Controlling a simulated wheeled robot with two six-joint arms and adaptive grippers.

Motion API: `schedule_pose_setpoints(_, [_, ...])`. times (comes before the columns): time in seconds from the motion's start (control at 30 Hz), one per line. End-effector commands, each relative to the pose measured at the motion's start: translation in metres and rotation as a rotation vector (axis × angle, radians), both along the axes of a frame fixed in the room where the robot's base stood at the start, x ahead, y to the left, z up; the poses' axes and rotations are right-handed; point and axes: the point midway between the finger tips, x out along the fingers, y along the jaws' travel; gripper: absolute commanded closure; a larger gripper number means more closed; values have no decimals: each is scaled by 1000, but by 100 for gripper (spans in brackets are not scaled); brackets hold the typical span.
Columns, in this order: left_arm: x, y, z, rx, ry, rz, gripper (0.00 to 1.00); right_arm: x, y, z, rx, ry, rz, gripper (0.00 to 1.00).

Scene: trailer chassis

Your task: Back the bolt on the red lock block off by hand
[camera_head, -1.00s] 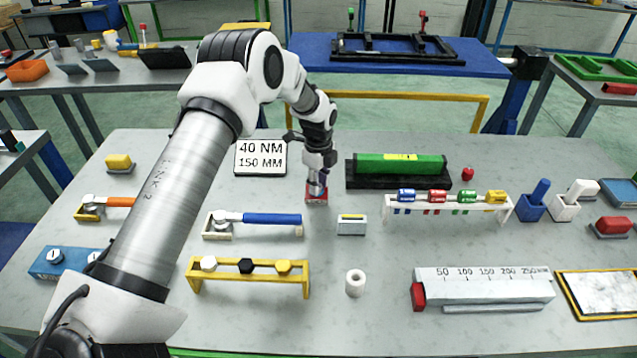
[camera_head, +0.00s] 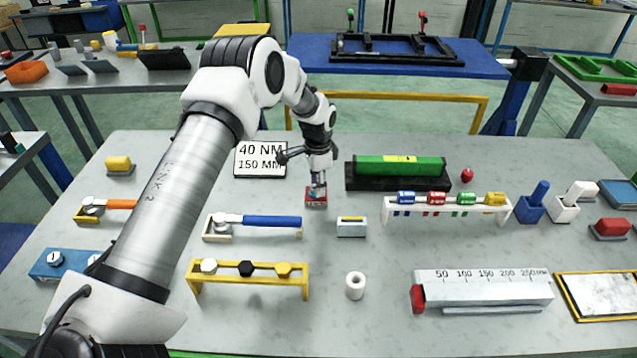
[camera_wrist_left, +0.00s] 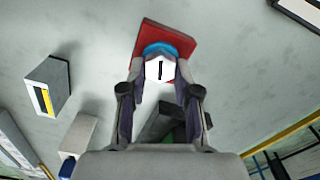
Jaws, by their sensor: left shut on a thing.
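The red lock block (camera_head: 316,204) sits on the grey table near its middle, below the sign. It also shows in the left wrist view (camera_wrist_left: 180,40), turned at an angle. A bolt (camera_wrist_left: 160,70) with a pale head and a black line mark stands at the block, with a blue ring (camera_wrist_left: 158,48) beside the head. My left gripper (camera_head: 317,188) points straight down over the block. In the left wrist view its fingers (camera_wrist_left: 160,82) are shut on the bolt head, one on each side. The bolt's shank is hidden. My right gripper is not in view.
A small grey block with a yellow strip (camera_head: 351,227) stands right of the lock block. A blue-handled wrench (camera_head: 270,221) lies at left, and a green bar on a black base (camera_head: 400,168) behind right. A 40 NM, 150 MM sign (camera_head: 258,160) is behind left.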

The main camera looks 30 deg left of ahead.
Motion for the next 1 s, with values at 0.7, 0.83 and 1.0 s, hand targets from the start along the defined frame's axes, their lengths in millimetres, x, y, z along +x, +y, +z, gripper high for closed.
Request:
schedule_pose_setpoints(0.7, [-3,2,-4,1,13,679,100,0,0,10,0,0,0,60])
schedule_pose_setpoints(0.83, [-3,3,-4,1,12,802,100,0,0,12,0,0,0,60])
schedule_pose_setpoints(1.0, [-3,4,-4,2,12,964,100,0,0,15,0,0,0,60])
